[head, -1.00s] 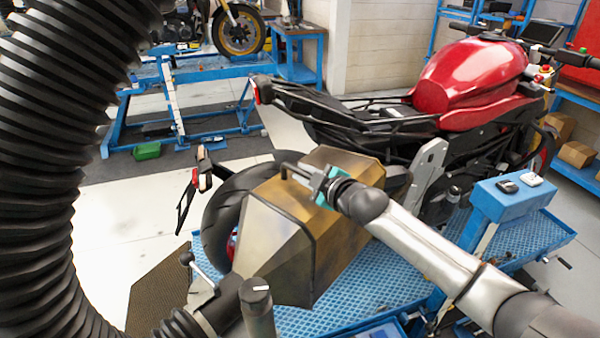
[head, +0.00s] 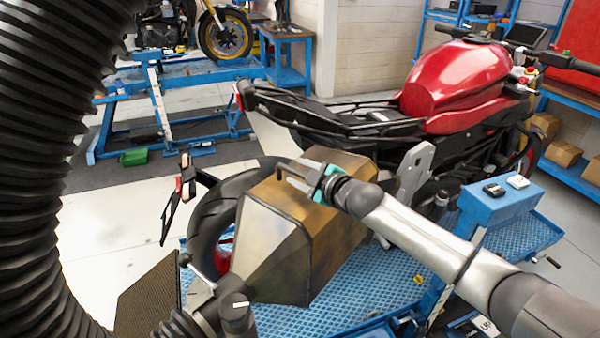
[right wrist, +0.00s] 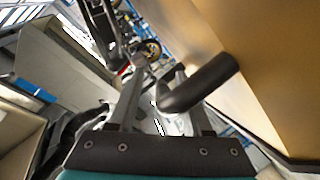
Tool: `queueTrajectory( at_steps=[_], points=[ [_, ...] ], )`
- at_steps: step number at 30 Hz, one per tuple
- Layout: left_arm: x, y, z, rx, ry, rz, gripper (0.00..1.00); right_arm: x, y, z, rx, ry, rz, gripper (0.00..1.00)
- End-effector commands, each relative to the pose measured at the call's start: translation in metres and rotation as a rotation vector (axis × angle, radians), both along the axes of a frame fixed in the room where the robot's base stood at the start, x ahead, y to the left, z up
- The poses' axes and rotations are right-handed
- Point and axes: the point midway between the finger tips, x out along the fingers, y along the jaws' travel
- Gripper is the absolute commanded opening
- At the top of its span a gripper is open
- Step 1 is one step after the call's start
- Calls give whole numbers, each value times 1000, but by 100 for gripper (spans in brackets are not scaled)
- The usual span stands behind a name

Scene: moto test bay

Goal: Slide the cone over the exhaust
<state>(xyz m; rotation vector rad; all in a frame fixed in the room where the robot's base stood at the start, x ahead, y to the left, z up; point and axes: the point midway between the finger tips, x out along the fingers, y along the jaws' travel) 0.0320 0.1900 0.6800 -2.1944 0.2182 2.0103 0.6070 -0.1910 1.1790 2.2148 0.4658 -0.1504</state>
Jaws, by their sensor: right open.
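The cone (head: 285,235) is a faceted, brownish metal hood in the middle of the head view, beside the motorcycle's rear wheel. It hides the wheel's right part. I cannot make out the exhaust, so I cannot tell whether the cone is around it. My right gripper (head: 288,178) is at the cone's upper edge, fingers pointing left. In the right wrist view the open fingers (right wrist: 160,100) have a black rounded bar (right wrist: 202,82) just beyond or between them, near the cone's tan wall (right wrist: 222,38). Contact is unclear. My left gripper is not in view.
A thick black ribbed hose (head: 45,150) fills the left side. A lever and knob (head: 237,308) stand at the cone's lower left. The red motorcycle (head: 455,80) stands on a blue lift (head: 365,290). A blue box (head: 500,203) sits right of my arm.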

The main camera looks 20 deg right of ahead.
Motion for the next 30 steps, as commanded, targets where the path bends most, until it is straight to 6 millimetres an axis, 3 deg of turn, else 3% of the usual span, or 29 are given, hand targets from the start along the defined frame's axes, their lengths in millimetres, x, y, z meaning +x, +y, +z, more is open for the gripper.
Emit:
queueTrajectory(
  at_steps=[11, 30],
  points=[
    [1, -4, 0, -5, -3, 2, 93, -14, -3, 2, 1, 2, 2, 50],
    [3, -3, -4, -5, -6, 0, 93, -102, -30, 27, -2, 3, 2, 50]
  ],
)
